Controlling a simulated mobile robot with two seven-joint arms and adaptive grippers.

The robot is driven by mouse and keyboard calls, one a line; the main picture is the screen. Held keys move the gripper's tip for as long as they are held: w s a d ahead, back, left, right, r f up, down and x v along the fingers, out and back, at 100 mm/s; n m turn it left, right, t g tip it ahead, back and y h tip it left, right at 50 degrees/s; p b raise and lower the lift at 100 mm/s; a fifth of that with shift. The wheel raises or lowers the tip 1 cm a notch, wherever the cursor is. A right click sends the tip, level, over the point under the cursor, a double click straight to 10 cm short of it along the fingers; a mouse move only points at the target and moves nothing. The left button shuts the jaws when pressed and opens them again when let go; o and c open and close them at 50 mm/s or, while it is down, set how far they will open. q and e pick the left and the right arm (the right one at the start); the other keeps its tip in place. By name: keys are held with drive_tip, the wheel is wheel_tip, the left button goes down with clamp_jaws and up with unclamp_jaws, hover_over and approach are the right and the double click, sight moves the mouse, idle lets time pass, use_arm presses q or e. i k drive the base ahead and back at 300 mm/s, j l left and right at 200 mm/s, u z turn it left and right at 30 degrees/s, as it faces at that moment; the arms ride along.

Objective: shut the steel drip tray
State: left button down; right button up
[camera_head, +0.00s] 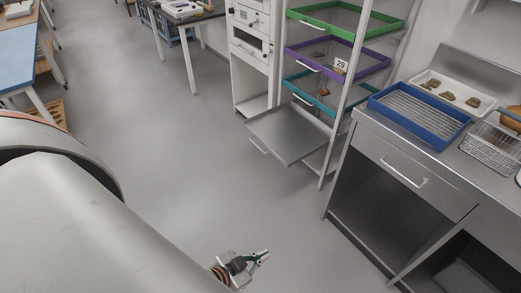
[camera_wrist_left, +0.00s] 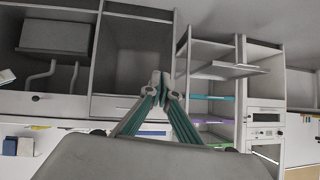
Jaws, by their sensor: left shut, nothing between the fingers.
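The steel drip tray (camera_head: 288,134) is at the bottom of the open rack in the head view. It sticks far out of the rack towards the left, with a handle on its front edge. In the left wrist view, which is upside down, the drip tray (camera_wrist_left: 230,70) is a grey slab jutting from the rack. My left gripper (camera_head: 262,257) is shut and empty over bare floor, well apart from the tray. Its fingertips (camera_wrist_left: 159,84) meet in the left wrist view. My right gripper is not seen.
Green (camera_head: 345,18), purple (camera_head: 350,62) and teal (camera_head: 328,92) trays sit above the drip tray. A steel bench with a closed drawer (camera_head: 405,171) stands to the right, carrying a blue tray (camera_head: 418,116). The floor in front of the rack is clear.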

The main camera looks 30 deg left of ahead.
sight(289, 132)
drive_tip(key=j, duration=0.95)
drive_tip(key=i+j, duration=0.3)
drive_tip(key=i+l, duration=0.05)
